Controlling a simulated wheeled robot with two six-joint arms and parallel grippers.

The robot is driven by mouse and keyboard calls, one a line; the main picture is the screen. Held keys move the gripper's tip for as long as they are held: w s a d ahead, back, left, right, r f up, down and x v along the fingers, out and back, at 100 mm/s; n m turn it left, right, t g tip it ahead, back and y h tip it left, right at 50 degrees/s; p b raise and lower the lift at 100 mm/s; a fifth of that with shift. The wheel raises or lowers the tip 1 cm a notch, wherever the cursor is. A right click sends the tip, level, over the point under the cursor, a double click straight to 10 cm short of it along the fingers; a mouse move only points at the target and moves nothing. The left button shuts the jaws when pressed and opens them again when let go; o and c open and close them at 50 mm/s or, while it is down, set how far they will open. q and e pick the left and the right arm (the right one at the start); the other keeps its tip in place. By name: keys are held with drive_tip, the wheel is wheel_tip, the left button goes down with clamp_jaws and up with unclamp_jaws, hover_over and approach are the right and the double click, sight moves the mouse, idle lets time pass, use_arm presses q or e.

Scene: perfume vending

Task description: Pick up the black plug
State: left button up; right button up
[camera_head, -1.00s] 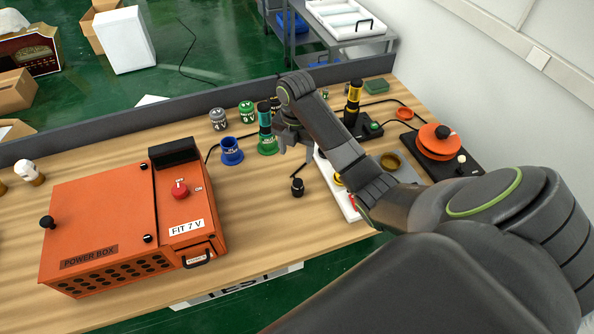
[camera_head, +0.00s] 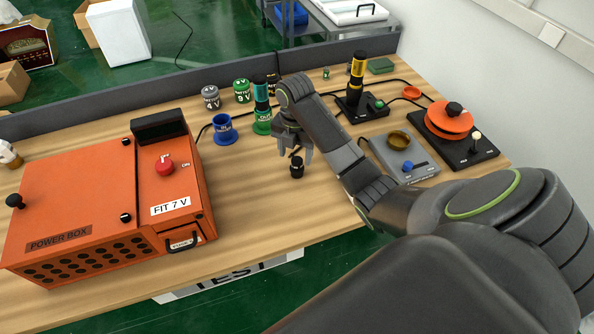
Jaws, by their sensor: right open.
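The small black plug (camera_head: 297,170) stands on the wooden table to the right of the orange power box. My right gripper (camera_head: 296,155) points down with its fingers apart, right at the plug's upper part. The fingers look to be over or around its top; I cannot tell whether they touch it. My left gripper is not in view.
The orange power box (camera_head: 75,205) fills the table's left. A blue cup (camera_head: 225,130), a green-based cylinder (camera_head: 262,120) and several labelled jars stand behind the gripper. A grey device with a blue knob (camera_head: 405,160) and an orange disc device (camera_head: 450,120) are right. Bare table lies in front of the plug.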

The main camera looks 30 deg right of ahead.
sight(297, 160)
drive_tip(key=shift+s+d+f+b, duration=0.1)
drive_tip(key=shift+d+f+b, duration=0.1)
drive_tip(key=shift+f+b, duration=1.5)
wheel_tip(297, 160, down, 2)
drive_tip(key=shift+f+p, duration=0.15)
drive_tip(key=shift+p, duration=0.3)
drive_tip(key=c, duration=1)
